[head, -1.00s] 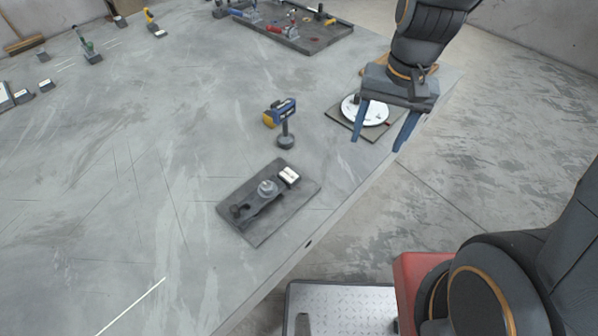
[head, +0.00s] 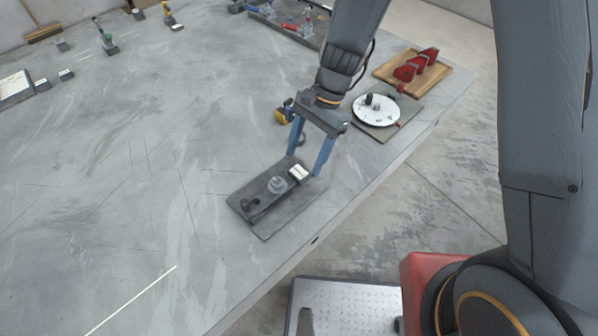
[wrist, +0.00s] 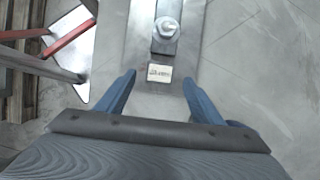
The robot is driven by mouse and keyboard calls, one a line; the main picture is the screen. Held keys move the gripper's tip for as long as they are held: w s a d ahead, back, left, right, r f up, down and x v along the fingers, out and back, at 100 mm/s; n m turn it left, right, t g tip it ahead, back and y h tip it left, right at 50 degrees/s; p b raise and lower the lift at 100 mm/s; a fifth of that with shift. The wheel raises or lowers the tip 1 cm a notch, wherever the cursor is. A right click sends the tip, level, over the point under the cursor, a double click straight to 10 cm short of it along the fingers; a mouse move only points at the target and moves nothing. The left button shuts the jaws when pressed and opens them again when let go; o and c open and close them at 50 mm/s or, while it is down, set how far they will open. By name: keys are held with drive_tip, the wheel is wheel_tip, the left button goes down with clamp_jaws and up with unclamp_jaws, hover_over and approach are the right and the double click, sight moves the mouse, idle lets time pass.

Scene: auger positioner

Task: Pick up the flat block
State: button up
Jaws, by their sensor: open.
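A small flat block (head: 299,171) with a pale top lies at one end of a dark rectangular plate (head: 246,212). Beside it on the plate is a round metal knob (head: 277,184). In the wrist view the flat block (wrist: 159,72) carries dark lettering and the knob (wrist: 166,28) is just beyond it. My gripper (head: 305,163) is open and empty, its blue fingers pointing down at the block's end of the plate. In the wrist view the fingertips (wrist: 159,78) appear on either side of the block, with gaps. I cannot tell their exact height above it.
A yellow and blue tool (head: 282,116) stands partly hidden behind my gripper. A white disc (head: 377,112) on a plate and a wooden tray (head: 437,72) with red pieces lie farther right. The table's left and front are largely clear.

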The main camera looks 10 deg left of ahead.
sight(299, 172)
drive_tip(key=shift+p+x, duration=0.5)
drive_tip(key=shift+x, duration=1.35)
drive_tip(key=c, duration=1.4)
